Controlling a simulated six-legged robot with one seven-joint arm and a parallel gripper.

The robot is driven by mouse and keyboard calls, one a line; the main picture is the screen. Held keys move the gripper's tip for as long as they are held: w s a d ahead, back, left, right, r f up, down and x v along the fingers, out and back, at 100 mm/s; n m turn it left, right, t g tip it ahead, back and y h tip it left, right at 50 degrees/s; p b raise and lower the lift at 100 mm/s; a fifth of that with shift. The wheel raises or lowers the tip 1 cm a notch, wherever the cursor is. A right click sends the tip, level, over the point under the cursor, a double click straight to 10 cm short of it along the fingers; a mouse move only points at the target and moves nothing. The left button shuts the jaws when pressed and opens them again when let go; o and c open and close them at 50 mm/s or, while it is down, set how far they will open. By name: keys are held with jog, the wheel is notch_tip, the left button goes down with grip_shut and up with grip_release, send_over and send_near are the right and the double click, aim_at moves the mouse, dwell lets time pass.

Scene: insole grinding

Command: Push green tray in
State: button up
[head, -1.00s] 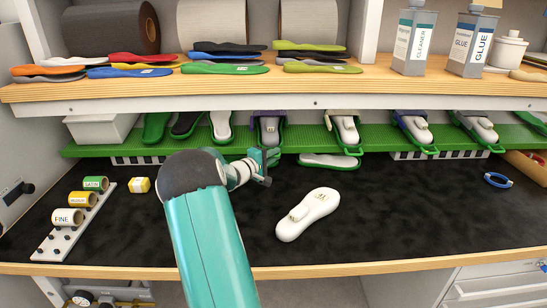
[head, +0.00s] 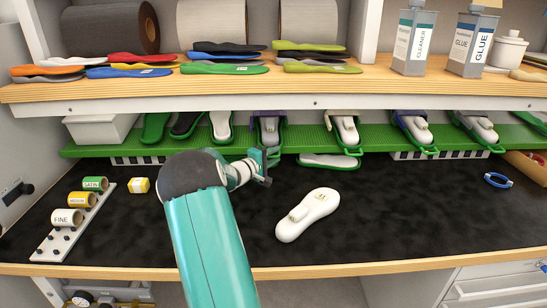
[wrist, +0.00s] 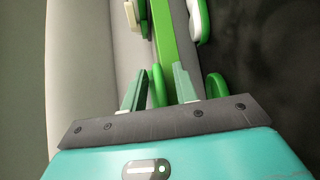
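Several green trays with loop handles line the long green shelf under the wooden shelf, some holding white lasts. One green tray (head: 268,135) with a purple-topped last sits just above my gripper (head: 264,166). In the wrist view my gripper (wrist: 160,82) has its two fingers apart. A green loop (wrist: 157,86) shows between them; I cannot tell whether it touches a finger. Another green loop (wrist: 215,86) lies just right of the right finger. A lower green tray with a white sole (head: 330,161) sticks out below the shelf edge, right of my gripper.
The green shelf (head: 300,140) spans the back of the black worktop (head: 400,205). A loose white last (head: 307,214) lies mid-worktop. The wooden shelf (head: 300,75) hangs low overhead.

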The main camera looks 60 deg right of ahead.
jog(key=shift+w+a, duration=0.1)
jog(key=shift+w, duration=0.1)
jog(key=v, duration=1.3)
jog(key=shift+a, duration=0.3)
jog(key=s+a+r+n+t+y, duration=0.1)
jog(key=a+y, duration=0.4)
jog(key=a, duration=1.3)
jog(key=s+a+r+n+t+y, duration=0.1)
jog(key=s+a+r+t+y, duration=0.2)
jog(key=a, duration=1.4)
jog(key=s+a+r+n+t+y, duration=0.1)
jog(key=a+t+y, duration=0.6)
jog(key=a, duration=1.1)
jog(key=s+r+y, duration=0.1)
jog(key=s, duration=0.1)
jog(key=shift+s+a+y, duration=0.35)
jog(key=shift+s+y, duration=0.05)
jog(key=shift+d+r, duration=0.15)
jog(key=shift+d, duration=0.1)
